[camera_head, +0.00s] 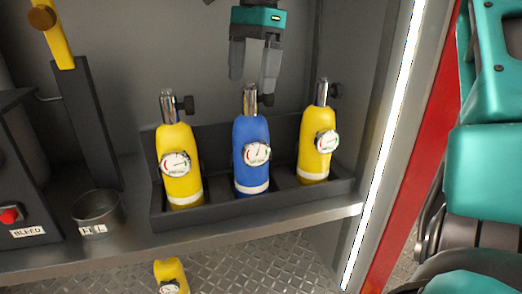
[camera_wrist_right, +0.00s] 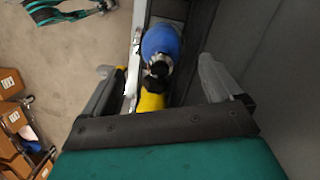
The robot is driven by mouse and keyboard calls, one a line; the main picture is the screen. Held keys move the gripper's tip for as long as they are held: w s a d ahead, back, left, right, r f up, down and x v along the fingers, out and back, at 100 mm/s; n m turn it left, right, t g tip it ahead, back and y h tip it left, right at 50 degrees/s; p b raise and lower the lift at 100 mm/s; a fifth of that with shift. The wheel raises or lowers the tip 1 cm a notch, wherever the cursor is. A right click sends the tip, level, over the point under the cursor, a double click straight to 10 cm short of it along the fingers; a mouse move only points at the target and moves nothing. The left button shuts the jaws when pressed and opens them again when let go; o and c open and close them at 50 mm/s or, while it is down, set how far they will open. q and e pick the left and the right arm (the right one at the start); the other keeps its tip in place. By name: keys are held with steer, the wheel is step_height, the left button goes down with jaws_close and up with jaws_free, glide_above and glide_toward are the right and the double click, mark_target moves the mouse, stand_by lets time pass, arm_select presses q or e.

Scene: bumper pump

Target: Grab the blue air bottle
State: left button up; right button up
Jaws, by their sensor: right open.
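The blue air bottle (camera_head: 252,152) stands upright in the middle of a dark tray (camera_head: 225,211) on the shelf, its white gauge facing front. A yellow bottle (camera_head: 178,160) stands to its left and another yellow bottle (camera_head: 316,148) to its right. My right gripper (camera_head: 254,82) is open and empty, fingers down, around or just behind the blue bottle's metal neck; the exact depth is unclear. In the right wrist view, the blue bottle (camera_wrist_right: 160,42) shows between the spread fingers (camera_wrist_right: 156,66), with a yellow bottle (camera_wrist_right: 151,101) below it. My left gripper is out of view.
A metal cup (camera_head: 98,212) and a box with a red button (camera_head: 10,215) are on the left of the shelf. A lit strip (camera_head: 384,150) and a red post (camera_head: 418,130) edge the right side. Another yellow bottle (camera_head: 171,275) shows below the shelf.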

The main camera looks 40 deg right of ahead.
mark_target(248, 114)
steer(key=shift+d, duration=0.15)
steer(key=shift+f, duration=0.25)
steer(key=f, duration=0.4)
steer(key=a+f, duration=0.1)
steer(key=f, duration=0.2)
steer(key=shift+r, duration=0.1)
jaws_close()
stand_by(0.5)
steer(key=shift+w+r, duration=0.15)
